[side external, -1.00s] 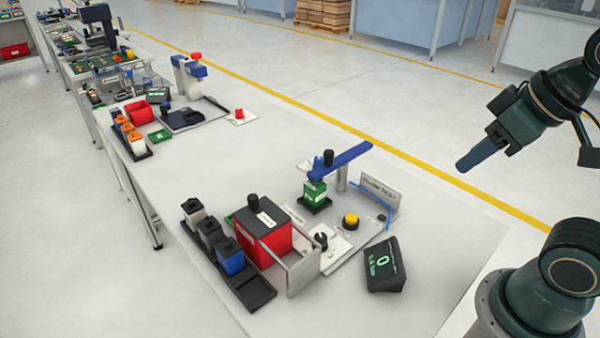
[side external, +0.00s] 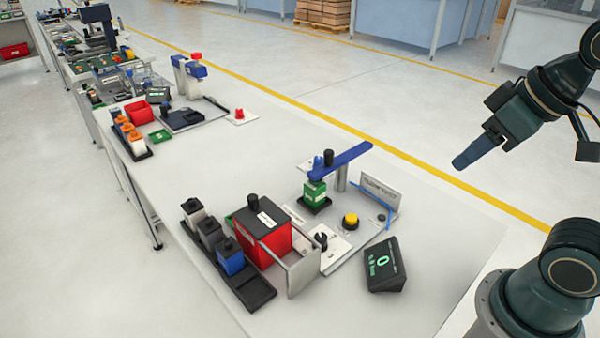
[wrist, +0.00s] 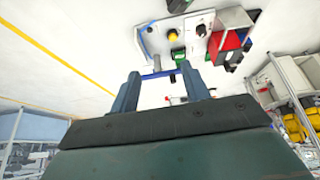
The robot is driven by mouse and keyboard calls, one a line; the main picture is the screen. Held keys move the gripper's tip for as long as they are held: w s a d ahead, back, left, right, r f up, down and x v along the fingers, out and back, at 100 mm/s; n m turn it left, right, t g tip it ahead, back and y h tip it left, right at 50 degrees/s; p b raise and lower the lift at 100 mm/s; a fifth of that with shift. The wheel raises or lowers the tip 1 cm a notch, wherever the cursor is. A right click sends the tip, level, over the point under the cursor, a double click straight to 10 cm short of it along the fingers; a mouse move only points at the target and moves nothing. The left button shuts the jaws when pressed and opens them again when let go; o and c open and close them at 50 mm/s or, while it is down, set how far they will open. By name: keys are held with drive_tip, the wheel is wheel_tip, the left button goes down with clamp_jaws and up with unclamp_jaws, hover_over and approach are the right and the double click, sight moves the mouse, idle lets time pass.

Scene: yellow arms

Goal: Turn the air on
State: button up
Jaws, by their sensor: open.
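A black rotary knob (side external: 321,241) stands on a white panel (side external: 322,258) beside the red box; its pointing direction is too small to read. It also shows in the wrist view (wrist: 201,30). A yellow push button (side external: 350,221) sits on the grey base plate behind the panel, and in the wrist view (wrist: 173,36). A black display (side external: 385,266) shows a green 0 with small text under it. My gripper (side external: 466,161) is open and empty, high to the right of the station. In the wrist view its two fingers (wrist: 160,85) are spread apart.
A red box (side external: 263,236) with a clear guard and a black rack (side external: 230,260) of blocks stand left of the panel. A blue lever press (side external: 340,160) over a green block stands behind. The table's right part (side external: 450,240) is bare.

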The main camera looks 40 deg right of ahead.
drive_tip(key=w+r+n+g, duration=0.15)
drive_tip(key=w+r, duration=0.25)
drive_tip(key=w, duration=0.6)
drive_tip(key=n+g, duration=0.4)
drive_tip(key=n, duration=0.3)
hover_over(318, 158)
wheel_tip(318, 158, down, 14)
drive_tip(key=shift+d+f, duration=0.1)
drive_tip(key=shift+f, duration=0.1)
drive_tip(key=shift+f, duration=0.1)
drive_tip(key=shift+f, duration=6.8)
